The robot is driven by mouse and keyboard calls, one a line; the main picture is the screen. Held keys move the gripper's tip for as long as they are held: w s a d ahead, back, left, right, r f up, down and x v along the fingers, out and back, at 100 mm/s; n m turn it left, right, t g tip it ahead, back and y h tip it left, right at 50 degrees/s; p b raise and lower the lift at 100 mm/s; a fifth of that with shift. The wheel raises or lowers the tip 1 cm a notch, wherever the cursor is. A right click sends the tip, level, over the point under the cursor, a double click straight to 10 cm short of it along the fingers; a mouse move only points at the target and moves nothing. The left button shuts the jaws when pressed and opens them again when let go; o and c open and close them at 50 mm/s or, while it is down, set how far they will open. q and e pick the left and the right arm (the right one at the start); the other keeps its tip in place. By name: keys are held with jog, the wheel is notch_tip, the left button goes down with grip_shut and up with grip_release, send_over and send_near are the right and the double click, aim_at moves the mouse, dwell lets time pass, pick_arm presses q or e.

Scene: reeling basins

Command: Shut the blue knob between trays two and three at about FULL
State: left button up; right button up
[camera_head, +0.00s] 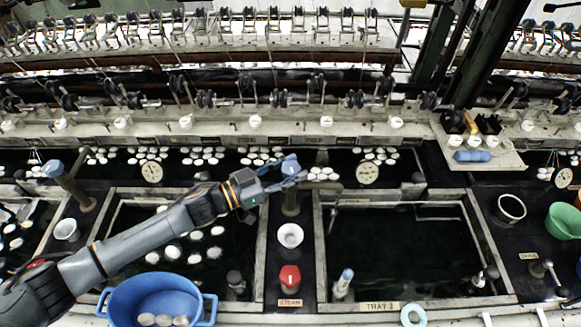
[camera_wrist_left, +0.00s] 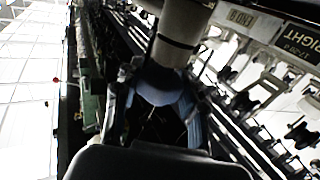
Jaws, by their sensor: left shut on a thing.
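The blue knob (camera_head: 290,166) sits on top of a dark post between two sunken trays, the right one labelled TRAY 3 (camera_head: 380,306). My left gripper (camera_head: 292,176) reaches in from the left and is shut around the knob. In the left wrist view the blue knob (camera_wrist_left: 158,86) is between the fingers, below a pale pipe. Any FULL marking near the knob is too small to read. My right gripper is not in view.
A red knob (camera_head: 289,277) marked STEAM and a white cup (camera_head: 290,236) stand on the same divider. A blue basin (camera_head: 158,300) with cocoons is at front left. Round gauges (camera_head: 367,173) and a reeling bench line the back. A green bowl (camera_head: 563,221) is at right.

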pick_arm(q)
jog(key=shift+m+g+h+b, duration=0.55)
jog(key=shift+m+g+h, duration=0.25)
jog(key=shift+m+g, duration=0.65)
jog(key=shift+g, duration=0.55)
jog(key=o, duration=1.2)
jog(key=v, duration=1.2)
